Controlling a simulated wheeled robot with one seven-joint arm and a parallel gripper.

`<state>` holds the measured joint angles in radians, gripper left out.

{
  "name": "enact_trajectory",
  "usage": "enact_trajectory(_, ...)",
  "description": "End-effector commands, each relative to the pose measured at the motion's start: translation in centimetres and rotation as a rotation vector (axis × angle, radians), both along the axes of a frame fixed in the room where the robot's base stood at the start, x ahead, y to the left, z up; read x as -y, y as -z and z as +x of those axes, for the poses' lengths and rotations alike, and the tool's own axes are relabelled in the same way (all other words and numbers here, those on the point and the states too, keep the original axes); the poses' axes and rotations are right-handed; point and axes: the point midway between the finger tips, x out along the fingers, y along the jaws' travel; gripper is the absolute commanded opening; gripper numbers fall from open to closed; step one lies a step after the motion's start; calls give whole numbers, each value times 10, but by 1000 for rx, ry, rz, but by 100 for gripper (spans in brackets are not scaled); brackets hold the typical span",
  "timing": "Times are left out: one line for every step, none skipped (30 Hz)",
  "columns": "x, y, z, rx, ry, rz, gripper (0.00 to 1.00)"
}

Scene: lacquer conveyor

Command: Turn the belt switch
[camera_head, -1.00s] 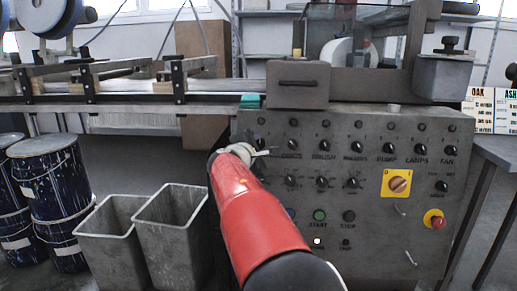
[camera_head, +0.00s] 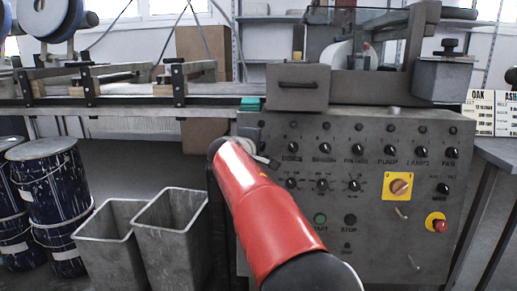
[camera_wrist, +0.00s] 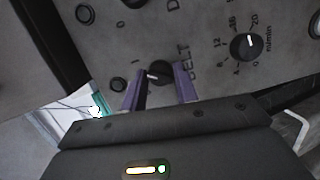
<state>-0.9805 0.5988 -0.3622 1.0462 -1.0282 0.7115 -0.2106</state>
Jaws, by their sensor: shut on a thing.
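The belt switch (camera_wrist: 159,72) is a round black knob with a pale pointer mark, beside the lettering BELT in the wrist view. The two purple fingers of my gripper (camera_wrist: 158,88) stand on either side of it and are shut on it. The knob's lower part sits between the fingertips. In the head view my red forearm hides the switch, and the fingers are mostly hidden at the panel's upper left.
The grey control panel (camera_head: 380,255) holds several other black knobs, a yellow-plated switch (camera_head: 398,186) and a red stop button (camera_head: 437,222). A numbered dial (camera_wrist: 246,46) lies right of the gripper. Two grey bins (camera_head: 172,235) and dark drums (camera_head: 48,180) stand at left.

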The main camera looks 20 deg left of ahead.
Motion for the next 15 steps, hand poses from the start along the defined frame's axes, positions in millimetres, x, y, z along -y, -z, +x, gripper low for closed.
enact_trajectory(0,-4,0,5,-2,6,7)
enact_trajectory(0,-4,0,5,-2,7,7)
enact_trajectory(0,-4,0,5,-2,7,7)
enact_trajectory(0,-4,0,5,-2,7,7)
enact_trajectory(0,-4,0,5,-2,7,7)
enact_trajectory(0,-4,0,5,-2,7,7)
enact_trajectory(0,-4,0,6,-2,7,7)
enact_trajectory(0,-4,0,6,-2,7,7)
enact_trajectory(0,-4,0,6,-2,7,7)
enact_trajectory(0,-4,0,6,-2,7,7)
enact_trajectory(0,-4,0,6,-2,6,33)
enact_trajectory(0,-4,0,6,-2,5,39)
enact_trajectory(0,-4,0,5,-2,5,43)
enact_trajectory(0,-4,0,5,-2,5,47)
enact_trajectory(0,-3,0,4,-2,5,49)
